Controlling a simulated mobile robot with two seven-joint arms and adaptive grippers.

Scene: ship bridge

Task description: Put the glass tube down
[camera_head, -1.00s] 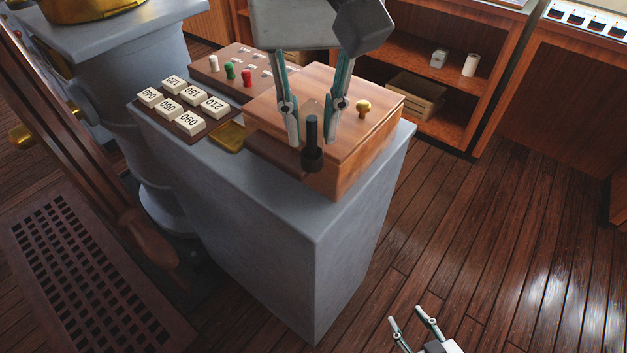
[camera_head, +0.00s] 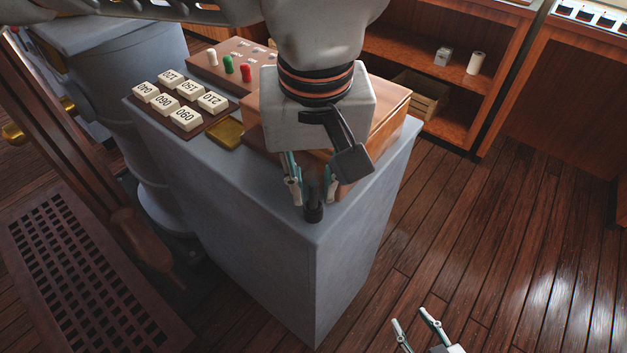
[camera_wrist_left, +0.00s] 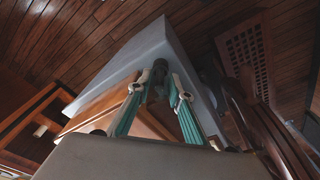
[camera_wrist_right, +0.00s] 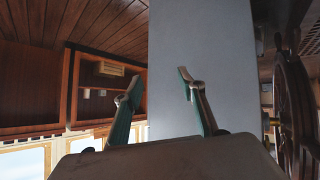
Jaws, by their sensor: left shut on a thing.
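My left gripper (camera_head: 312,190) is shut on the glass tube (camera_head: 313,212), of which a dark, narrow cylinder with a wider round lower end shows. The tube is about upright, at the near corner of the grey pedestal top (camera_head: 230,175), in front of the wooden box. I cannot tell whether its lower end touches the top. My wrist hides its upper part. In the left wrist view the fingertips (camera_wrist_left: 160,80) close around the dark tube end (camera_wrist_left: 160,70). My right gripper (camera_head: 415,320) is open and empty, low over the floor; it also shows in the right wrist view (camera_wrist_right: 155,90).
The wooden box (camera_head: 392,105) stands behind the left gripper, partly hidden. A rack of numbered tiles (camera_head: 180,105), a brass plate (camera_head: 226,134) and a board with coloured pegs (camera_head: 229,66) are left of it. Bare pedestal top lies along the near left edge.

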